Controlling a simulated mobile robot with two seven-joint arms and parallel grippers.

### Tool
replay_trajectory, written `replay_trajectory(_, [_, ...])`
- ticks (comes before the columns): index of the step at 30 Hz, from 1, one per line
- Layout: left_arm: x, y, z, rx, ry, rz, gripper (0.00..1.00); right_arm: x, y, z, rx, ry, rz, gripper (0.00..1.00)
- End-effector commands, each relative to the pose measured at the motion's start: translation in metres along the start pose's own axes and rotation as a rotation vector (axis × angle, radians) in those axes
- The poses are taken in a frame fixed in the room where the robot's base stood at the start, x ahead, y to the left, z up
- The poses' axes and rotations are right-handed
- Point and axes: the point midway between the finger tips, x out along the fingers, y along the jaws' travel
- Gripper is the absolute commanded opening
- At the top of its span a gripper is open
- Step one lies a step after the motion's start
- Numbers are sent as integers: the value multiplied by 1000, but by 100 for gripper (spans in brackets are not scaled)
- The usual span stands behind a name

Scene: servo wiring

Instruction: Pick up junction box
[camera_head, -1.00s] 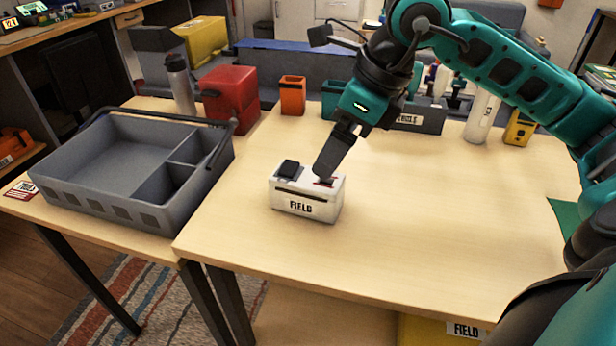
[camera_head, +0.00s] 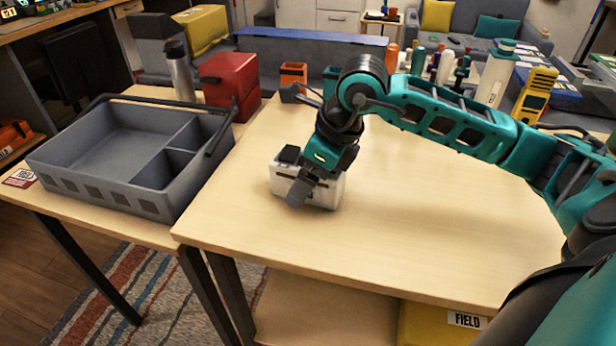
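The junction box, a white box (camera_head: 325,195) with a dark block on its top left, sits on the light wooden table. Its front label is now covered by my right gripper. My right gripper (camera_head: 298,196) reaches in from the right, and its dark fingers point down across the front of the box. They overlap the box in the picture; I cannot tell whether they touch it or whether the fingers are apart. My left gripper is not in view.
A grey divided tray (camera_head: 88,192) with a handle stands on the left table. A grey bottle (camera_head: 180,74), a red box (camera_head: 231,84) and an orange holder (camera_head: 293,73) stand behind. The table's front right is clear.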

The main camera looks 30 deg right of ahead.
Motion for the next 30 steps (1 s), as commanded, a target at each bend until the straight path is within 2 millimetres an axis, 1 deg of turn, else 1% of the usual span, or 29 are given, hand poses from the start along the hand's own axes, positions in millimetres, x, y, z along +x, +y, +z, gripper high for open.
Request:
replay_trajectory(7, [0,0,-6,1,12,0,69,2,0,0,-1,0,0,92])
replay_trajectory(17, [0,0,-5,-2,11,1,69,1,0,0,-1,-1,0,60])
replay_trajectory(27, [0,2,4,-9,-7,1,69,1,0,0,-1,-1,0,27])
replay_trajectory(30, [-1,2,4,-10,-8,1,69,1,0,1,-1,-3,-1,27])
